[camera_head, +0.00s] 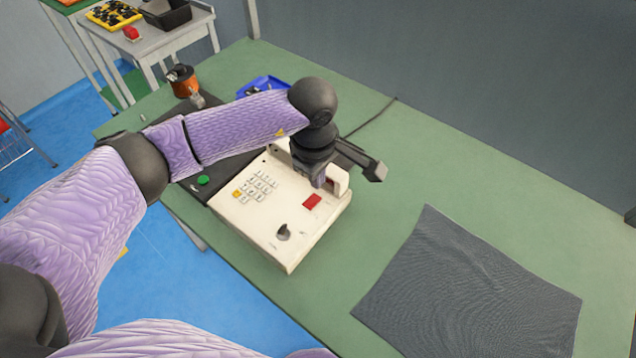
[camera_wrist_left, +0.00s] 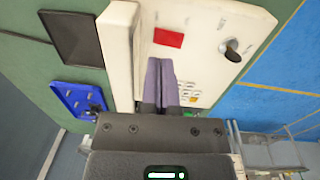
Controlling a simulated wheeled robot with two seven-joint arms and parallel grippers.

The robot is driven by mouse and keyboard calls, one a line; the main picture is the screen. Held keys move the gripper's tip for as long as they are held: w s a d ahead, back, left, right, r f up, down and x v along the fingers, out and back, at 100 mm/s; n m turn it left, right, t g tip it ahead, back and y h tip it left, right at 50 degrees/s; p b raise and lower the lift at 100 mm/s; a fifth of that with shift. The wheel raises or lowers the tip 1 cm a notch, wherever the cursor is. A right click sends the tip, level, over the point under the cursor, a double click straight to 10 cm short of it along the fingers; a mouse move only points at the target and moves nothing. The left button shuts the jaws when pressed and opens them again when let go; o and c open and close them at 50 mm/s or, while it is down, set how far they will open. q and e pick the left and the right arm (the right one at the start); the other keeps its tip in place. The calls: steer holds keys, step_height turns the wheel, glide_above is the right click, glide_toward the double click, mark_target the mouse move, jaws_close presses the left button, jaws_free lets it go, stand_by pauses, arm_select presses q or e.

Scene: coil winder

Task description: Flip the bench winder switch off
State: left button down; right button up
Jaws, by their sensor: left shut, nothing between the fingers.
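The bench winder's cream control box (camera_head: 285,212) stands on the green table. Its top has a keypad (camera_head: 255,187), a red rectangle (camera_head: 312,201) and a dark switch-like lever (camera_head: 283,233) near the front corner. In the left wrist view the lever (camera_wrist_left: 232,50) has small markings around it, too small to read. My left gripper (camera_head: 318,184) is over the back part of the box, beside the raised cream housing. Its fingers (camera_wrist_left: 161,64) are together and empty, pointing toward the red rectangle, away from the lever. Contact with the panel cannot be told. My right gripper is out of view.
A dark base with a green button (camera_head: 203,180) adjoins the box, partly hidden by my left arm. A copper-coloured spool (camera_head: 182,82) and blue tray (camera_head: 262,86) are farther back. A grey cloth (camera_head: 470,290) lies right. The table between cloth and box is clear.

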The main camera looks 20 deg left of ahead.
arm_select(q)
step_height(320, 180, up, 9)
steer(key=w, duration=0.1)
steer(key=shift+d+p, duration=0.15)
steer(key=shift+p, duration=0.3)
steer(key=shift+f, duration=0.15)
